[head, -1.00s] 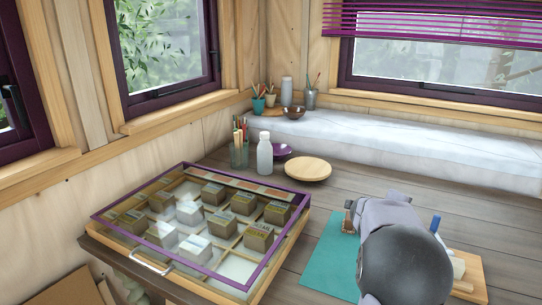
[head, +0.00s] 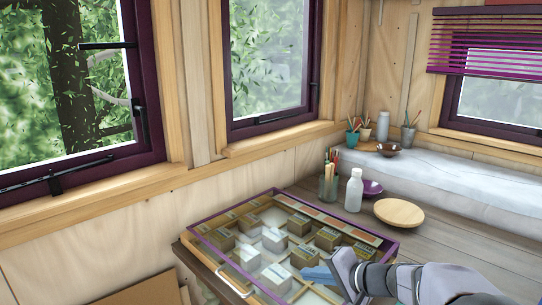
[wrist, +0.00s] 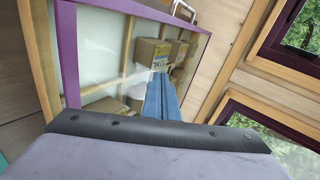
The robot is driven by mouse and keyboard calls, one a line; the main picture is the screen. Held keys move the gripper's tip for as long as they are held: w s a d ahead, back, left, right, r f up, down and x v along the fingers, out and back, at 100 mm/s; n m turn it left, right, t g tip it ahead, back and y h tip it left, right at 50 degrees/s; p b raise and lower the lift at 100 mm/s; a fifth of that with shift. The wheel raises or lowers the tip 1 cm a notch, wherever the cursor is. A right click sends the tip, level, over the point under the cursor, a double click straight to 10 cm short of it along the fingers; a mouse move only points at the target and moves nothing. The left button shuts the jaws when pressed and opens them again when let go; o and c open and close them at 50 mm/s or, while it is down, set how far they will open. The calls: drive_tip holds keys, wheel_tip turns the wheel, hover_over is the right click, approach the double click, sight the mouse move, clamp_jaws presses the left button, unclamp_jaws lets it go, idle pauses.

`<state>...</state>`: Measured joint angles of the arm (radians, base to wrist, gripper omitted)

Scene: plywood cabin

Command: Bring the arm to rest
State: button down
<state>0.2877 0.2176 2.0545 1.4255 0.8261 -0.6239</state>
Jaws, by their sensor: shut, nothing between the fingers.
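My gripper (head: 318,274) is at the lower right of the head view, in front of the near right part of a shallow case (head: 203,238) with a purple-framed clear lid. Its blue fingers are together with nothing between them. In the wrist view the shut fingers of my gripper (wrist: 161,97) point toward the case, whose purple frame (wrist: 70,55) shows on the left. Whether the fingers touch the lid cannot be told. My arm reaches in from the lower right.
Several small boxes (head: 275,239) sit in the case's compartments under the clear lid. A white bottle (head: 354,190), a glass of pencils (head: 328,185), a purple bowl (head: 371,188) and a round wooden board (head: 398,212) stand behind it. Windows (head: 270,60) line the wall.

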drive_tip(key=s+a+n+g+y, duration=0.3)
drive_tip(key=s+a+n, duration=0.1)
drive_tip(key=s+a, duration=0.35)
drive_tip(key=s+a+f+n+g+h, duration=0.1)
drive_tip(key=s+a+f+n+g, duration=0.1)
drive_tip(key=s+f+g, duration=0.45)
drive_tip(key=s+d+f+n+h+b, duration=0.2)
drive_tip(key=s+d+f+h+b, duration=0.2)
drive_tip(key=s+d+f+h, duration=0.7)
wheel_tip(320, 180, up, 16)
drive_tip(key=s+d+y+p, duration=0.1)
drive_tip(key=s+d+p, duration=0.1)
drive_tip(key=p, duration=1.4)
drive_tip(key=shift+s+d+r+t+p, duration=0.2)
drive_tip(key=shift+s+d+t+p, duration=0.15)
drive_tip(key=shift+s+d, duration=0.05)
drive_tip(key=shift+f, duration=0.1)
wheel_tip(320, 180, down, 12)
drive_tip(key=b, duration=1.2)
